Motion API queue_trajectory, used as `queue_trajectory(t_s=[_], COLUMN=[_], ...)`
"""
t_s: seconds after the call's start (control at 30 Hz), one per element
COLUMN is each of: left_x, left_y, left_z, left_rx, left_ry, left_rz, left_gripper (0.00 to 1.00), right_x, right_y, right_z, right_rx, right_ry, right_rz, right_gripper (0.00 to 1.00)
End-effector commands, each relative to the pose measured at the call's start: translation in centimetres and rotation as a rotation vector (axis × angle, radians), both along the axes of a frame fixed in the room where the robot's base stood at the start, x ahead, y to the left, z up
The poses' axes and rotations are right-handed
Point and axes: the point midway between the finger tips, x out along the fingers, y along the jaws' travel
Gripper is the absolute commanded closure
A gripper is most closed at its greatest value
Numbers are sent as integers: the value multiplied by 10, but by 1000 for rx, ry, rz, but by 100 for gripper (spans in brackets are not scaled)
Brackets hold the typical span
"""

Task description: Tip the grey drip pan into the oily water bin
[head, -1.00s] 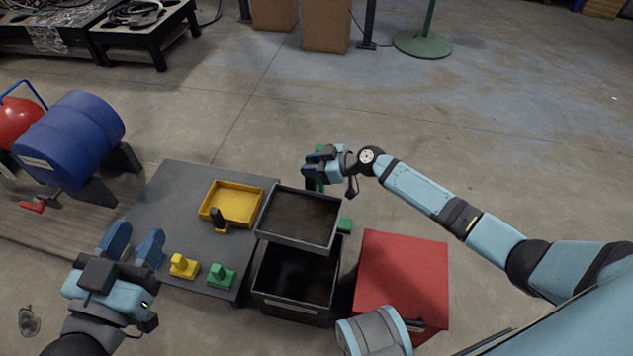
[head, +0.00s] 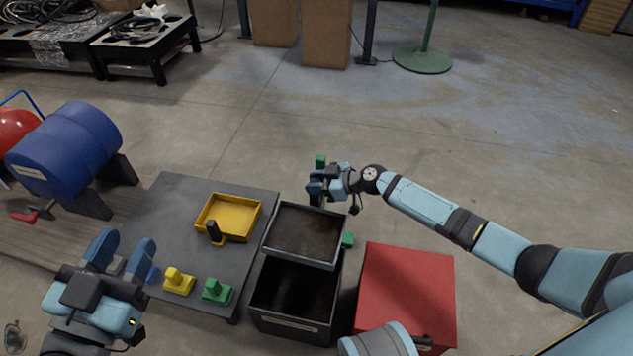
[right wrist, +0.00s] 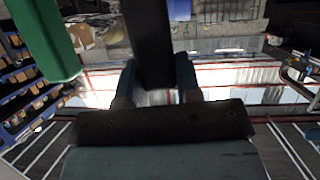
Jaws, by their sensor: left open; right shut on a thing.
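The grey drip pan (head: 306,230), dark brown inside, is above the back part of an open dark bin (head: 291,323) with a label too small to read. Its tilt is slight at most. My right gripper (head: 317,190) is at the pan's far side, shut on a dark bar, which looks like the pan's handle (right wrist: 150,45) in the right wrist view. I see no liquid pouring. My left gripper (head: 122,250) is open and empty, over the left front edge of the low grey table.
The grey table (head: 170,215) carries a yellow pan (head: 240,215) with a black handle, a yellow block (head: 178,282) and a green block (head: 217,291). A red box (head: 405,290) stands right of the bin. A blue drum (head: 65,150) is at left.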

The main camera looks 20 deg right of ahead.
Motion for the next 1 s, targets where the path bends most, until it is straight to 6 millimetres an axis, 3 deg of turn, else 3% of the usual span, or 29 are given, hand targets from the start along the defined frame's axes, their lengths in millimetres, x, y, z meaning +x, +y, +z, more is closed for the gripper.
queue_trajectory(t_s=[0.67, 0.77, 1.0], left_x=[0, -2, -22], left_y=[-1, -2, -14], left_z=[6, 12, 1], left_rx=[-11, -29, -170], left_ry=[22, 53, 294], left_rz=[-4, -6, -11], left_gripper=[57, 57, 57], right_x=[-33, -38, -51], right_y=[25, 29, 38], right_z=[51, 62, 77], right_rx=[-180, -208, -279], right_ry=[-247, -284, -374], right_rz=[0, 0, 0], right_gripper=[100, 100, 100])
